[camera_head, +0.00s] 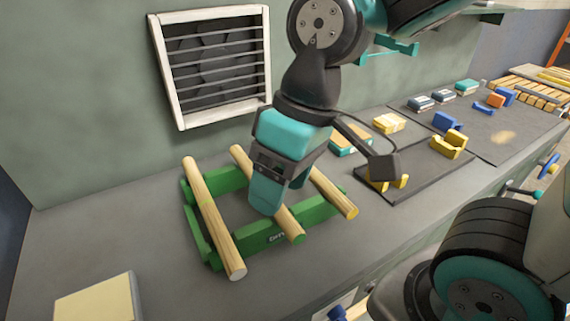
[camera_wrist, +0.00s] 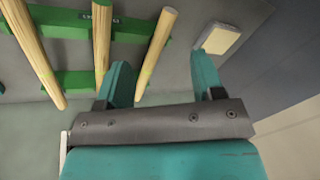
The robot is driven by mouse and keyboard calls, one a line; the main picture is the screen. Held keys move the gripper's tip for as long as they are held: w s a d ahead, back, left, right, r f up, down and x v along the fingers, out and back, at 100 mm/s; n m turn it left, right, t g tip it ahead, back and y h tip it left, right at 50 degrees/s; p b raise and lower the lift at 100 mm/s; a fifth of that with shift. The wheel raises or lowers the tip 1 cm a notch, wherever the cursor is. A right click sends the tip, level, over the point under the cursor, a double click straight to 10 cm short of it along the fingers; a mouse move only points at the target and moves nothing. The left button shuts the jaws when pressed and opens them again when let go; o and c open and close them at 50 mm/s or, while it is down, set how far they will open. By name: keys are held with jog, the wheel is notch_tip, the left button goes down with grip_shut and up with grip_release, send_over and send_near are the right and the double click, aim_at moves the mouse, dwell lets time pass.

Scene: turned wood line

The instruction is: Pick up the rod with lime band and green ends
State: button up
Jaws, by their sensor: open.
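Three wooden rods lie across a green rack (camera_head: 262,235). The middle rod (camera_head: 290,224) has a green near end; my gripper hides much of its length, and I cannot make out its band. It also shows in the wrist view (camera_wrist: 101,40). The left rod (camera_head: 222,236) has a faint lime band but a whitish near end; in the wrist view it is the right one (camera_wrist: 156,45). My gripper (camera_head: 266,207) points down over the rack near the middle rod. In the wrist view its fingers (camera_wrist: 161,60) are apart and hold nothing.
A cream block (camera_head: 97,301) lies at the front left of the grey bench. A dark tray (camera_head: 420,172) with yellow holders lies to the right. A vent (camera_head: 215,65) is in the wall behind. Small coloured blocks stand farther right.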

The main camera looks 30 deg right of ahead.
jog(key=w+d+r+m+h+p, duration=0.1)
jog(key=w+d+m+h+p, duration=0.15)
jog(key=w, duration=0.55)
jog(key=w+d+r+m+h+p, duration=0.1)
jog(key=w+m+p, duration=0.15)
jog(key=w, duration=0.55)
jog(key=shift+m, duration=0.5)
notch_tip(320, 180, down, 11)
jog(key=shift+r, duration=0.1)
jog(key=shift+w+d+f+p, duration=0.15)
jog(key=shift+f+p, duration=0.35)
jog(key=shift+f, duration=1.05)
jog(key=shift+s+d+f+p, duration=0.1)
jog(key=shift+f+p, duration=0.4)
jog(key=shift+f, duration=1)
jog(key=shift+c, duration=0.3)
jog(key=shift+w, duration=0.1)
jog(key=c, duration=1)
